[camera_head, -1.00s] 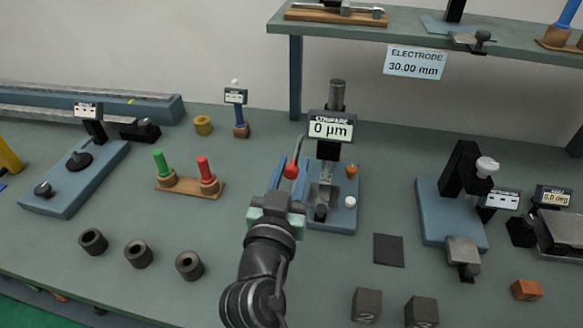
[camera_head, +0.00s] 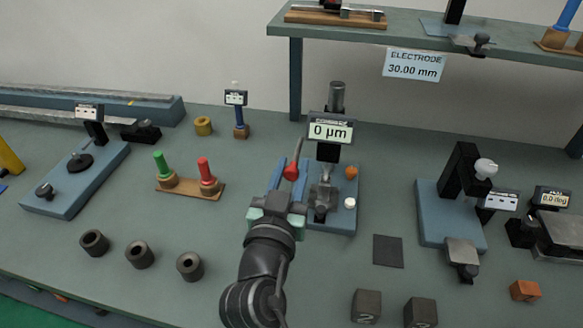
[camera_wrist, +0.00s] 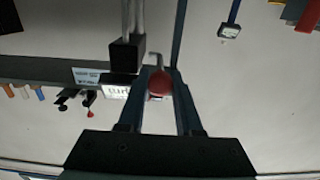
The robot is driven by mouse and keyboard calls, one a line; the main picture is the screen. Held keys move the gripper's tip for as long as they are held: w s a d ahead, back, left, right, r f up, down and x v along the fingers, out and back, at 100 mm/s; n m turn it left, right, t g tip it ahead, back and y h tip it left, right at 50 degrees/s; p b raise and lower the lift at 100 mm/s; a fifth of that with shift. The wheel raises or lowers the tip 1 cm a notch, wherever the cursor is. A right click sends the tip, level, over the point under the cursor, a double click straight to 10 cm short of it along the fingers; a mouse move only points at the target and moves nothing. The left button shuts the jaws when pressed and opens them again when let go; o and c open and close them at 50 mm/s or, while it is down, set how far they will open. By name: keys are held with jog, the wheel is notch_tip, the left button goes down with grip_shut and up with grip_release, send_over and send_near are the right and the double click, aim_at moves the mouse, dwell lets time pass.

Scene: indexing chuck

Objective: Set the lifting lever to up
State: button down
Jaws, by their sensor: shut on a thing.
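The lifting lever has a red knob (camera_head: 291,173) on a thin grey rod and stands at the left side of the comparator stand, whose display (camera_head: 330,132) reads 0 µm. My gripper (camera_head: 288,178) is at the lever, with its blue fingers on either side of the red knob. In the wrist view the red knob (camera_wrist: 159,84) sits between the two fingertips (camera_wrist: 160,75), and the bent rod end shows beyond it. The gripper is shut on the knob. The stand's blue base (camera_head: 335,222) is partly hidden by my gripper.
An orange knob (camera_head: 351,173) and a white knob (camera_head: 350,203) are on the right of the stand base. A green and a red plug stand on a wooden holder (camera_head: 190,188) to the left. Dark rings (camera_head: 138,254) lie at front left. A shelf (camera_head: 430,30) overhangs behind.

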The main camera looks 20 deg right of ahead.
aim_at(293, 166)
jog(key=shift+w+d+r+g+y+p, duration=0.1)
jog(key=shift+r+g+y+p, duration=0.55)
jog(key=shift+p, duration=1.6)
jog(key=shift+w+r+g+y+p, duration=0.1)
jog(key=shift+r+g+p, duration=0.25)
jog(key=shift+r+p, duration=1.3)
jog(key=p, duration=0.3)
jog(key=g+y+p, duration=0.1)
jog(key=p, duration=0.2)
jog(key=shift+w+d+f+g, duration=0.1)
jog(key=shift+w+d+g, duration=0.05)
jog(key=shift+g, duration=0.15)
jog(key=g+p, duration=0.1)
jog(key=p, duration=0.2)
jog(key=shift+w+d+y, duration=0.1)
jog(key=shift+w+y, duration=0.1)
jog(key=shift+y, duration=0.05)
jog(key=c, duration=0.6)
grip_release()
jog(key=shift+s+r, duration=0.1)
jog(key=shift+r, duration=0.1)
jog(key=b+v, duration=0.2)
jog(key=v, duration=1)
jog(key=shift+s+r, duration=0.25)
